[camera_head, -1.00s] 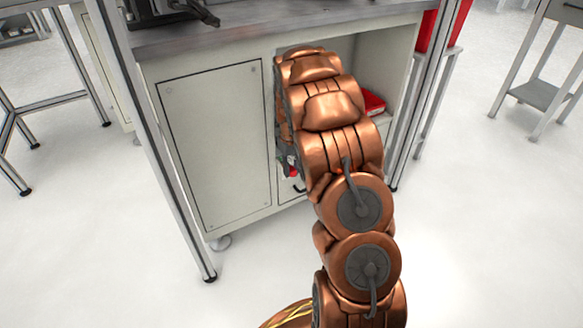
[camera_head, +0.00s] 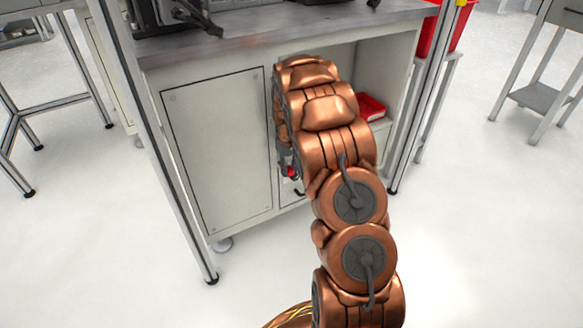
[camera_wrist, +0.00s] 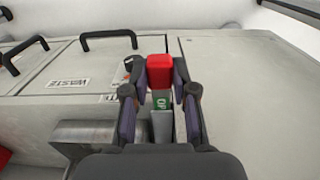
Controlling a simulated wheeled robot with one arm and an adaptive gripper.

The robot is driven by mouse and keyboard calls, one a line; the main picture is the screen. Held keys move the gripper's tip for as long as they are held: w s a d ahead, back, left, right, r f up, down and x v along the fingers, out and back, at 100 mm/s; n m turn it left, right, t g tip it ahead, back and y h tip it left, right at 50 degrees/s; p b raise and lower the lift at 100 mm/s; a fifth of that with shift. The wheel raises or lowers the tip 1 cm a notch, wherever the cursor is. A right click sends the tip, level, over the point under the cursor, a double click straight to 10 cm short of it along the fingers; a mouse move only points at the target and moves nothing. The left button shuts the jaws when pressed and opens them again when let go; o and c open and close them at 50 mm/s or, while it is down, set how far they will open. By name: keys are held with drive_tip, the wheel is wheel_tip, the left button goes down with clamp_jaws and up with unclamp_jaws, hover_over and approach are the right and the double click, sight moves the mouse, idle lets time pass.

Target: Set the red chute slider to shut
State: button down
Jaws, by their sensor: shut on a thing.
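The red slider knob (camera_wrist: 159,71) stands between the two dark fingers of my gripper (camera_wrist: 160,76) in the wrist view. My gripper is shut on it. Behind the knob toward the camera is a narrow slot with a green label (camera_wrist: 162,102), of which the letters "OP" show. A "shut" mark is not readable. In the head view a small red spot, seemingly the knob (camera_head: 291,171), shows beside my gripper (camera_head: 286,160) at the cabinet front. My arm hides most of that area.
The wrist view shows a panel labelled WASTE (camera_wrist: 69,83), a black handle (camera_wrist: 109,40) and a grey metal block (camera_wrist: 85,135). The head view shows a closed cabinet door (camera_head: 218,150), an open shelf with a red item (camera_head: 370,107), and upright metal posts. The floor in front is clear.

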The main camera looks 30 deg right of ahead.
drive_tip(key=shift+w, duration=0.15)
drive_tip(key=c, duration=0.9)
unclamp_jaws()
drive_tip(key=shift+r, duration=0.1)
wheel_tip(320, 180, up, 12)
drive_tip(key=shift+f, duration=0.1)
drive_tip(key=shift+c, duration=0.2)
